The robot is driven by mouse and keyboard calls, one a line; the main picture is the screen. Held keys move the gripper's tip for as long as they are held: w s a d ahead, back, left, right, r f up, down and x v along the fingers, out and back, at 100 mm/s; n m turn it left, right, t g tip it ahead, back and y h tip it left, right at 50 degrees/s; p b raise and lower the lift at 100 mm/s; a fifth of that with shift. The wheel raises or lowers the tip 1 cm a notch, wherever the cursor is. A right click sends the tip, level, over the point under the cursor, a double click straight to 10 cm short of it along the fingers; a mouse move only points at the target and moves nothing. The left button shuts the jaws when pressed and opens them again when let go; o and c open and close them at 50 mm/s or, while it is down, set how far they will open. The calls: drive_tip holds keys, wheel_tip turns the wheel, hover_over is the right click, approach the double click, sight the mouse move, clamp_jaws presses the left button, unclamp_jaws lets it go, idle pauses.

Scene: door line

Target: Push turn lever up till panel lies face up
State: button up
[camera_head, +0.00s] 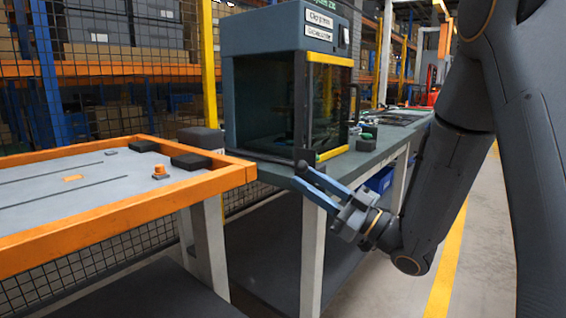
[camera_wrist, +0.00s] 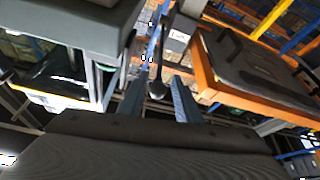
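My gripper (camera_head: 318,188) is at the gap between the orange-framed table and the bench, its blue-grey fingers pointing up and left. The wrist view shows its two fingers (camera_wrist: 158,98) apart, with a dark lever with a rounded knob (camera_wrist: 156,88) seen between them. I see no contact, and cannot tell the depth between knob and fingers. In the head view, a small dark upright part (camera_head: 304,157) shows by the fingertips; I cannot tell if it is the lever. A flat light-grey panel surface (camera_head: 75,192) with dark lines lies within the orange frame (camera_head: 130,212).
A dark cabinet (camera_head: 262,32) with a yellow-edged clear front stands on the green-grey bench (camera_head: 385,150), close behind the gripper. Black blocks (camera_head: 200,160) and an orange knob (camera_head: 160,171) sit on the framed table. The floor at the right (camera_head: 485,250) is open.

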sight(282, 163)
drive_tip(key=x, duration=0.8)
drive_tip(key=shift+w+r, duration=0.1)
